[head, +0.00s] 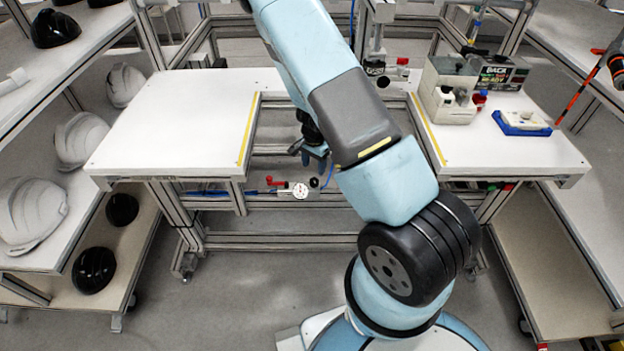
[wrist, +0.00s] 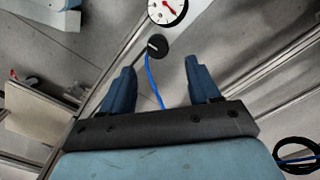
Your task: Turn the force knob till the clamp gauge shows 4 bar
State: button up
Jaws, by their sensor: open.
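The clamp gauge (head: 300,190) is a small round white dial below the bench gap in the head view. In the wrist view the gauge (wrist: 167,10) is cut by the top edge; a red needle shows, but its reading is too small to tell. The force knob (wrist: 157,45) is a black disc with a white mark, just below the gauge in the wrist view. The knob (head: 314,183) also shows right of the gauge in the head view. My gripper (wrist: 160,68) is open and empty, its fingers pointing toward the knob, apart from it. It also shows above the knob in the head view (head: 315,160).
A red-handled valve (head: 272,181) sits left of the gauge on a blue hose. A blue hose (wrist: 152,85) runs between my fingers in the wrist view. White bench tops (head: 170,125) flank the gap. Racks with helmet shells (head: 82,140) stand at left.

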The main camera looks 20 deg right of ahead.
aim_at(313, 179)
notch_tip(313, 179, down, 7)
jog(key=shift+f, duration=0.2)
dwell(0.4)
jog(key=c, duration=1)
jog(key=shift+r, duration=0.1)
jog(key=shift+c, duration=0.2)
